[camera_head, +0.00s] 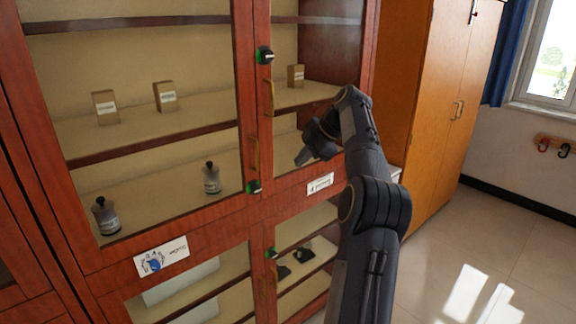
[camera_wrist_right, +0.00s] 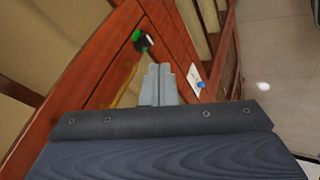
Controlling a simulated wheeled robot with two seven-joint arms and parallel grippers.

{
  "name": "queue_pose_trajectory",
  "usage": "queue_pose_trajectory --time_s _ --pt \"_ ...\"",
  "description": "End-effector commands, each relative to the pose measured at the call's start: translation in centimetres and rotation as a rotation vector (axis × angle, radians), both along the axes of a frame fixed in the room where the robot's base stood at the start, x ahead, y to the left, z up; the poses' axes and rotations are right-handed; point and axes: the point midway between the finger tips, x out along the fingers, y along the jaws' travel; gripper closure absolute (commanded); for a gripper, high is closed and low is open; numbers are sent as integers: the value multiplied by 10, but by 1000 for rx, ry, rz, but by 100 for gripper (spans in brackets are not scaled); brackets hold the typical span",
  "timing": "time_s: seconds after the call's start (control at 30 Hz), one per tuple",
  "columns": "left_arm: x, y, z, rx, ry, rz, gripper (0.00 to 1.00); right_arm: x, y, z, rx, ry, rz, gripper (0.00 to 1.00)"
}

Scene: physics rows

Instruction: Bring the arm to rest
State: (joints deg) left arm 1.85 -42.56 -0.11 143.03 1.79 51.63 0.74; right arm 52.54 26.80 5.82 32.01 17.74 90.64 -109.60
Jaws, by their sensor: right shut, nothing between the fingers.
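My right arm (camera_head: 366,205) reaches up from the bottom of the head view, in front of the cabinet's right door. My right gripper (camera_head: 303,158) is at its end, tilted down to the left, close in front of the glass. In the right wrist view the gripper's fingers (camera_wrist_right: 160,84) are together with nothing between them. Beyond them show a brass handle (camera_wrist_right: 124,84) and a green and black knob (camera_wrist_right: 142,40); a clear gap or contact with the door cannot be told. My left gripper is not in view.
A red wooden cabinet (camera_head: 214,219) with glass doors fills the left and middle. Small boxes (camera_head: 165,96) and dark-capped bottles (camera_head: 211,178) stand on its shelves. An orange wardrobe (camera_head: 436,110) stands at the right. The tiled floor (camera_head: 500,250) at lower right is clear.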

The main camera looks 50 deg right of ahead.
Motion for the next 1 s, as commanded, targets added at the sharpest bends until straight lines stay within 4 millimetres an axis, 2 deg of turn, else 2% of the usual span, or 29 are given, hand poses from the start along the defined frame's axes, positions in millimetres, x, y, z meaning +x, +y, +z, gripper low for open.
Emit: queue_pose_trajectory --time_s 0.33,0.47,0.57,0.6,0.73,0.87,1.0 --pt "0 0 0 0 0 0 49 -2 2 4 5 1 -3 100" --pt "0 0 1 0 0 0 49 4 31 13 54 18 -46 100" --pt "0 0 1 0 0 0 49 7 78 22 134 55 -124 100" --pt "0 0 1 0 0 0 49 5 101 24 173 73 -166 100" --pt "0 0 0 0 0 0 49 -12 175 22 292 135 -313 100" --pt "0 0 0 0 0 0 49 -45 245 6 407 196 -458 100" --pt "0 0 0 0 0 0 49 -93 313 -27 522 254 -614 100"
